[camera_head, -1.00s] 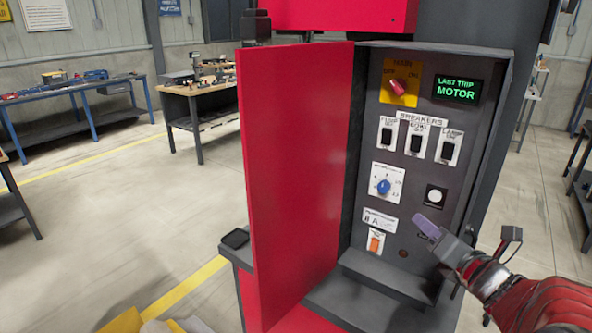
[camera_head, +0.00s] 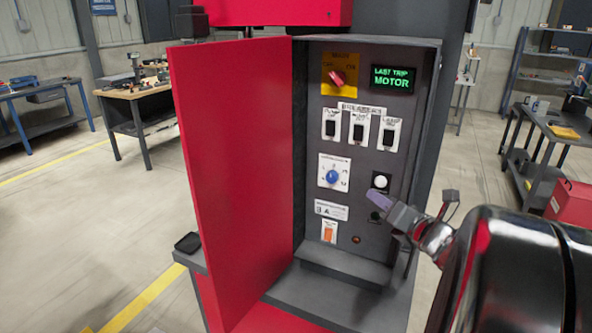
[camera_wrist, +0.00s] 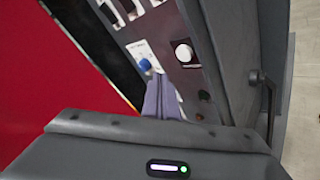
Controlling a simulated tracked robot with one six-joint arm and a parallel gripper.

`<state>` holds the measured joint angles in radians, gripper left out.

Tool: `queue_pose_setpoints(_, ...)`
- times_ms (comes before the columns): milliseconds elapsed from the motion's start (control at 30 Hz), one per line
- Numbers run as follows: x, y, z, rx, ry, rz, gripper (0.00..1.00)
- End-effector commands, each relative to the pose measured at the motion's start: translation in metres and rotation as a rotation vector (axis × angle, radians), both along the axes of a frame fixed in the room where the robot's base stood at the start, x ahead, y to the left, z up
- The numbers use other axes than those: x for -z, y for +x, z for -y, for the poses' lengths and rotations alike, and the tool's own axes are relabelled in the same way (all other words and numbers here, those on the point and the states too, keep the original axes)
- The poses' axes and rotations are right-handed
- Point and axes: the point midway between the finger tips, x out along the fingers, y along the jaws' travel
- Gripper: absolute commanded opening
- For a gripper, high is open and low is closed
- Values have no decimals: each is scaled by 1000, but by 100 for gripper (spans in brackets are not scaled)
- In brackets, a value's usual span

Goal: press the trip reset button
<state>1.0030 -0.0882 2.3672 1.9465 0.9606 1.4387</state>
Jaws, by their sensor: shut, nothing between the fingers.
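A white round button (camera_head: 380,181) on a dark square plate sits on the right side of the control panel (camera_head: 352,270). It also shows in the wrist view (camera_wrist: 184,53). A dark round knob or button (camera_head: 375,217) sits below it, partly by my fingers. I cannot read a label telling which is the trip reset. My gripper (camera_head: 380,201) is shut and empty, its purple fingers in front of the panel between the two. In the wrist view the fingers (camera_wrist: 161,97) point up the panel, below and left of the white button. I see no clear contact.
The red door (camera_head: 235,170) stands open on the left. A blue dial (camera_head: 332,177), breakers (camera_head: 358,128), a red switch (camera_head: 337,77) and an orange rocker (camera_head: 328,232) share the panel. A green display (camera_head: 392,79) reads "LAST TRIP MOTOR". The box's right wall is close to my gripper.

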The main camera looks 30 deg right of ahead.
Motion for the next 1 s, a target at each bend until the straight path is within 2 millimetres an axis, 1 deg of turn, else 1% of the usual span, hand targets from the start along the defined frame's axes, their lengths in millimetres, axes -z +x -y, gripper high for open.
queue_pose_setpoints(200, 0, 14, 18, 0, 1, 0, 0)
queue_pose_setpoints(400, 0, 21, 28, 1, 1, 0, 0)
queue_pose_setpoints(1000, 0, 22, 30, 3, 0, 0, 0)
